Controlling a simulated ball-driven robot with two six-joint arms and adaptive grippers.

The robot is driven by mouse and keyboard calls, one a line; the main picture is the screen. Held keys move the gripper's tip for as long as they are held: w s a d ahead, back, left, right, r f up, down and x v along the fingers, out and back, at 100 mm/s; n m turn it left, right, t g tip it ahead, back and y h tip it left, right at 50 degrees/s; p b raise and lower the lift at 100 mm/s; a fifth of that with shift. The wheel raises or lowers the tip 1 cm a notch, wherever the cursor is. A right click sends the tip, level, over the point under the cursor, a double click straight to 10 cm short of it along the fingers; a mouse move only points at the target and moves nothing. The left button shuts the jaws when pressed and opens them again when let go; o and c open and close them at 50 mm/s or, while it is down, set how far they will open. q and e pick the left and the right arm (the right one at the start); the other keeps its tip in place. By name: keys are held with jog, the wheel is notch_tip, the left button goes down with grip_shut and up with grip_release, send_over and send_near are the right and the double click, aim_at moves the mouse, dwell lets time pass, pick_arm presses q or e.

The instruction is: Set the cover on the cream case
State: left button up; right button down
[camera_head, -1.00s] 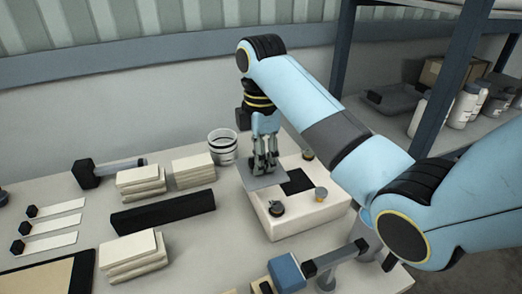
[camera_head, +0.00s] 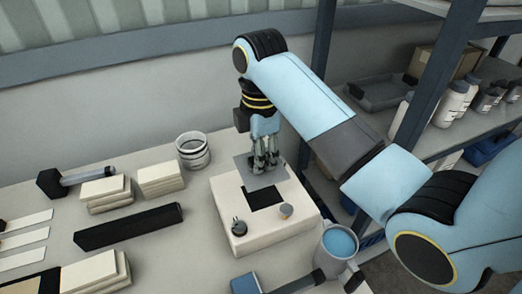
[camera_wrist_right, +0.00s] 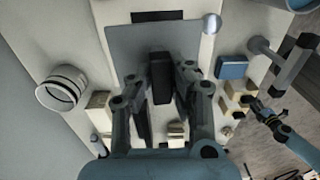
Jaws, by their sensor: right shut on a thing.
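The cream case (camera_head: 264,232) stands on the table, with a black rectangular opening (camera_head: 264,196) in its top. The cover is a thin grey plate (camera_head: 248,171) with a dark handle (camera_wrist_right: 161,80). My right gripper (camera_head: 263,167) is shut on that handle. The cover is over the back part of the case top, behind the opening, which stays visible. I cannot tell whether the cover touches the case. In the right wrist view the opening (camera_wrist_right: 157,16) shows beyond the plate's edge. My left gripper (camera_wrist_right: 265,112) shows small at the lower right there; its jaws are unclear.
A banded tub (camera_head: 193,151) is behind left and a mug (camera_head: 338,245) front right. A black bar (camera_head: 128,227) and cream stacks (camera_head: 160,179) lie left. A shelf rack stands right.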

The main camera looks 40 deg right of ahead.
jog(key=shift+d+f, duration=0.15)
jog(key=shift+f, duration=0.4)
send_over(263, 195)
jog(key=shift+w+f, duration=0.15)
jog(key=shift+f, duration=1.15)
jog(key=shift+w+f, duration=0.15)
jog(key=shift+f, duration=1.1)
jog(key=shift+r+g, duration=0.1)
jog(key=shift+g, duration=0.7)
jog(key=shift+f, duration=1.15)
jog(key=c, duration=1.2)
grip_release()
jog(key=shift+f, duration=0.1)
